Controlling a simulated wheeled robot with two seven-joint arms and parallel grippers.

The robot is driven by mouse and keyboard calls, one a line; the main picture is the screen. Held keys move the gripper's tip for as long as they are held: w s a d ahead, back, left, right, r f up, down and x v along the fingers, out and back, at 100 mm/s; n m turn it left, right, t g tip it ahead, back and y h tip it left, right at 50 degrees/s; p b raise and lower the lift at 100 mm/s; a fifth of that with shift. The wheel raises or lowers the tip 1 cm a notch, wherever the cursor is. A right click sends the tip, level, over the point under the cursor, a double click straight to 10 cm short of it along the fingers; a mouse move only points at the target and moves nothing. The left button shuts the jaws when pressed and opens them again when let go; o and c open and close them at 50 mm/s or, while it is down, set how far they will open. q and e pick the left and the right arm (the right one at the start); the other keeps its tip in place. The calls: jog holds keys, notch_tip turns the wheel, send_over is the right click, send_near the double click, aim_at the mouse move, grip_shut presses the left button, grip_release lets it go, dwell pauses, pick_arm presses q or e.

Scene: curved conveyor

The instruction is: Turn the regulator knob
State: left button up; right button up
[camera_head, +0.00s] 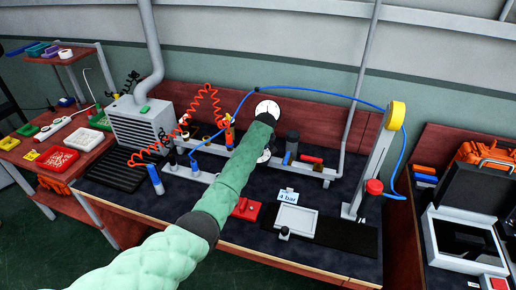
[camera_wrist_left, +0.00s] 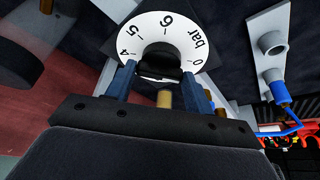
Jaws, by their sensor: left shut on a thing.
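The regulator's round white dial (camera_wrist_left: 166,30), marked with numbers and "bar", fills the upper middle of the left wrist view. Its black knob (camera_wrist_left: 158,66) sits at the dial's lower middle. My left gripper (camera_wrist_left: 160,77) has its two blue fingers on either side of the knob and is shut on it. In the head view my green left arm reaches up to a white round face (camera_head: 267,107) above the bench; my arm hides the knob and fingers there. A small sign (camera_head: 288,196) reading "4 bar" stands on the bench. My right gripper is not in view.
A grey pipe rail (camera_head: 312,171) with fittings runs along the bench behind my arm. A post with a yellow wheel (camera_head: 395,115) and a red button (camera_head: 374,187) stand to the right. A blue hose (camera_head: 330,93) arcs over the bench. A grey vented box (camera_head: 143,124) stands left.

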pick_arm(q)
jog(key=shift+w+d+n, duration=0.1)
jog(key=shift+n, duration=0.4)
jog(key=n+b, duration=0.1)
jog(key=n+y+b, duration=0.1)
jog(key=n, duration=0.1)
jog(key=shift+w+d+n+g+y, duration=0.1)
jog(key=shift+n+g+y, duration=0.2)
jog(key=shift+g, duration=0.1)
jog(key=shift+r+n+b, duration=0.2)
jog(key=shift+n+b, duration=0.35)
jog(key=shift+n, duration=0.15)
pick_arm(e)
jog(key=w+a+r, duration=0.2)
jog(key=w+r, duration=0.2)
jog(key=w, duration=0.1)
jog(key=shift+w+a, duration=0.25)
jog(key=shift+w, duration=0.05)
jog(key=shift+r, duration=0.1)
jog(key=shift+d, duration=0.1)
pick_arm(q)
jog(key=o, duration=1)
jog(key=shift+f, duration=0.1)
